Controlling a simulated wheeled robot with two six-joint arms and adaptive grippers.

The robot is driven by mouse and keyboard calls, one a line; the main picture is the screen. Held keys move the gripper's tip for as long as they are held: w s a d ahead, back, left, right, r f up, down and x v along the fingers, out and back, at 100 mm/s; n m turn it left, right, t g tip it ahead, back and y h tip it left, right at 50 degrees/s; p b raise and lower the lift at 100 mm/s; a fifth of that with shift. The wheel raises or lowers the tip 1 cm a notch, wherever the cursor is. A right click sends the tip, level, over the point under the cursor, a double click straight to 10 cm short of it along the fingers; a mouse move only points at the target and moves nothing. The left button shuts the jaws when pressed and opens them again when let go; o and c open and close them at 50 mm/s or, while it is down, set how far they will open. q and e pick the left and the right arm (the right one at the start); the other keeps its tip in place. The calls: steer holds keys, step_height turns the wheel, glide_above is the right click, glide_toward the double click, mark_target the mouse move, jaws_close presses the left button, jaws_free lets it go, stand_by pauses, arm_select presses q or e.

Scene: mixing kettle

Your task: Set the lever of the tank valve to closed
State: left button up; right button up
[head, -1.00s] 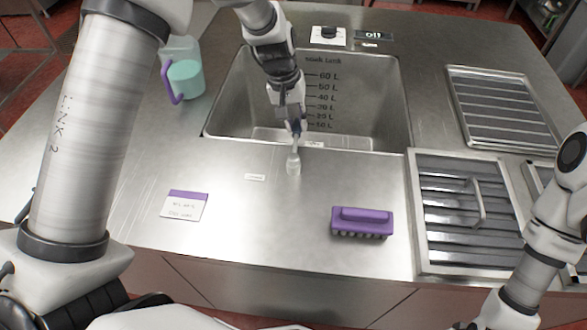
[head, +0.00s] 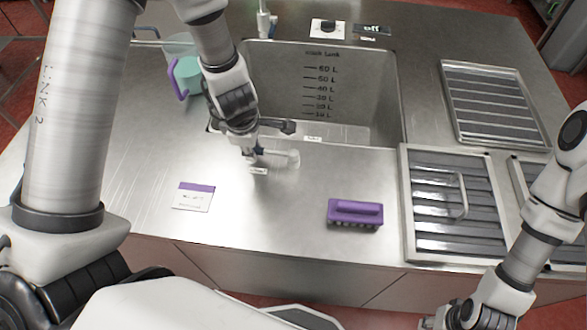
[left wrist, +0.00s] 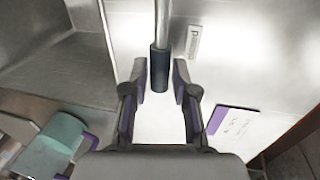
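The tank valve lever (head: 283,158) stands on the counter just in front of the tank. Its metal rod points left in the head view and ends in a dark blue grip (left wrist: 159,72). My left gripper (head: 252,156) is at this grip. In the left wrist view my two fingers (left wrist: 160,82) stand on either side of the grip, with narrow gaps showing, so they look open around it. A small label (head: 257,170) lies beside the lever, and another label (head: 313,139) lies behind it. Their text is too small to read.
The sunken tank (head: 370,95) has volume marks on its far wall. A teal jug (head: 188,72) with a purple handle stands left. A purple-topped card (head: 193,197) and a purple brush (head: 355,213) lie in front. Slatted metal covers (head: 455,205) are at right.

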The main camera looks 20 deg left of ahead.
arm_select(q)
steer(key=shift+o, duration=0.8)
steer(key=shift+w+r, duration=0.1)
steer(key=shift+r, duration=0.05)
steer(key=shift+w+a, duration=0.1)
step_height(320, 180, up, 7)
steer(key=s+p, duration=0.1)
steer(key=p, duration=0.4)
steer(key=shift+s+d, duration=0.25)
